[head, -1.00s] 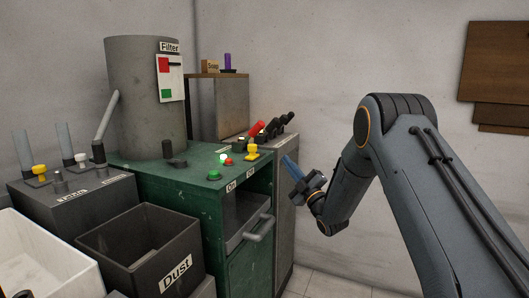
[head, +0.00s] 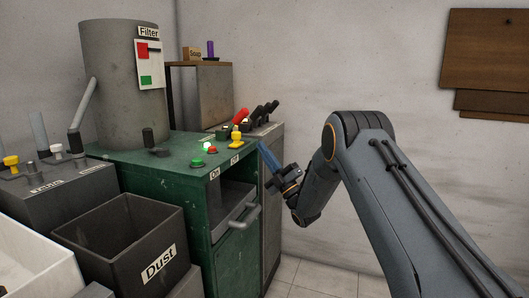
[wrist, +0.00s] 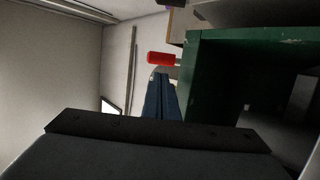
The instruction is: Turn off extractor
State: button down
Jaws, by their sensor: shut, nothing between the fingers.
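The extractor is a green cabinet (head: 150,188) with a grey filter drum on top. Near its front right corner are a green button (head: 197,163) above the "On" label and a red button (head: 211,151) near the "Off" label (head: 236,160). A yellow switch (head: 236,138) stands beside the red button. My gripper (head: 261,146) is shut and empty, just right of the cabinet's top edge, apart from the buttons. In the wrist view its blue fingers (wrist: 160,98) point beside the green cabinet wall (wrist: 235,50); the buttons are not visible there.
A red handle (head: 241,116) and several black levers (head: 265,110) stand behind the cabinet; the red handle also shows in the wrist view (wrist: 160,58). A drawer handle (head: 245,216) juts from the cabinet front. A dust bin (head: 160,264) stands at front left. The wall side at right is open.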

aim_at(234, 124)
jog(key=x, duration=1)
jog(key=shift+w+a+r, duration=0.1)
jog(key=shift+a+r, duration=0.05)
jog(key=shift+r, duration=0.1)
